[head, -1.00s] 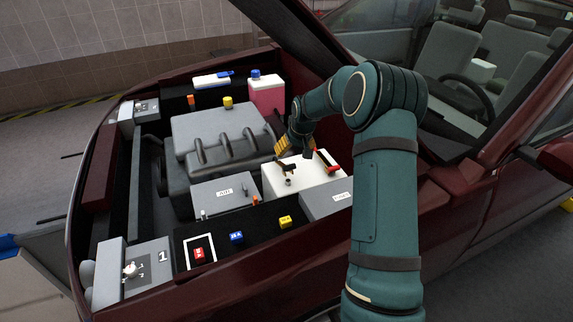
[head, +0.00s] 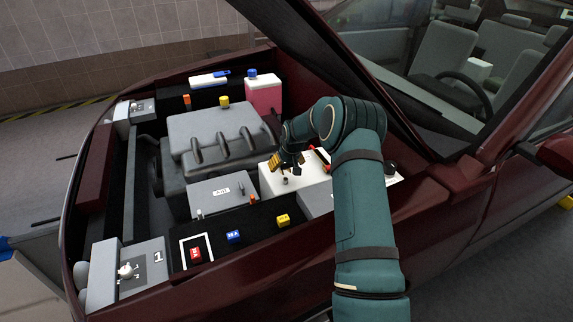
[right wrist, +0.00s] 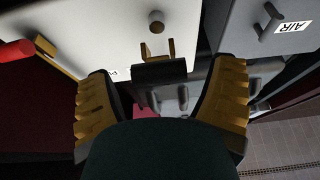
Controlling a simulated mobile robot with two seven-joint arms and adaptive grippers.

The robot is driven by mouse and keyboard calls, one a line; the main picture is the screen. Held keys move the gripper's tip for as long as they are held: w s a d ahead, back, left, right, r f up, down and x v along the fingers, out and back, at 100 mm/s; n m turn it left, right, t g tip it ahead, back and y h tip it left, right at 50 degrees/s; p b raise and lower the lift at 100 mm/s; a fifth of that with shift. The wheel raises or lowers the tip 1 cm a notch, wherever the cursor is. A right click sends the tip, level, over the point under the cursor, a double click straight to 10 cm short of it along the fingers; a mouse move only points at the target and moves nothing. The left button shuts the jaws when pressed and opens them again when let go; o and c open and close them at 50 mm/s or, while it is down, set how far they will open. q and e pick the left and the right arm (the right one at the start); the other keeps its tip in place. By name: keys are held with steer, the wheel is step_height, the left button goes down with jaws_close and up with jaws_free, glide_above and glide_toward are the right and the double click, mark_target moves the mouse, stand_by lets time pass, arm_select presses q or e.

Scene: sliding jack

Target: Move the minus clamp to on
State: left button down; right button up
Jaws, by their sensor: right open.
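The minus clamp (right wrist: 158,70) shows in the right wrist view as a black body with two brass prongs. The prongs point toward a round metal post (right wrist: 156,20) on the white battery and look apart from it. My right gripper (right wrist: 164,68) is open, with one yellow-padded finger on each side of the clamp. It does not visibly touch the clamp. In the head view my right gripper (head: 289,160) is over the white battery (head: 272,186) and hides most of the clamp. The battery post (head: 285,181) shows just in front. My left gripper is not in view.
A red clamp (right wrist: 16,51) with brass prongs lies at the left of the wrist view. The grey AIR box (head: 221,192) stands left of the battery, the engine cover (head: 215,135) behind. The raised hood is close above my arm.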

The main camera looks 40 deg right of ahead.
steer(key=c, duration=1.3)
steer(key=f+b, duration=0.1)
steer(key=f, duration=0.1)
steer(key=s+f+b, duration=0.1)
steer(key=f, duration=0.1)
steer(key=s+f+b, duration=0.1)
steer(key=shift+a+f, duration=0.35)
steer(key=shift+f, duration=0.05)
steer(key=shift+r, duration=0.1)
steer(key=shift+c, duration=0.2)
steer(key=o, duration=1.3)
steer(key=shift+o, duration=0.2)
steer(key=shift+r, duration=0.15)
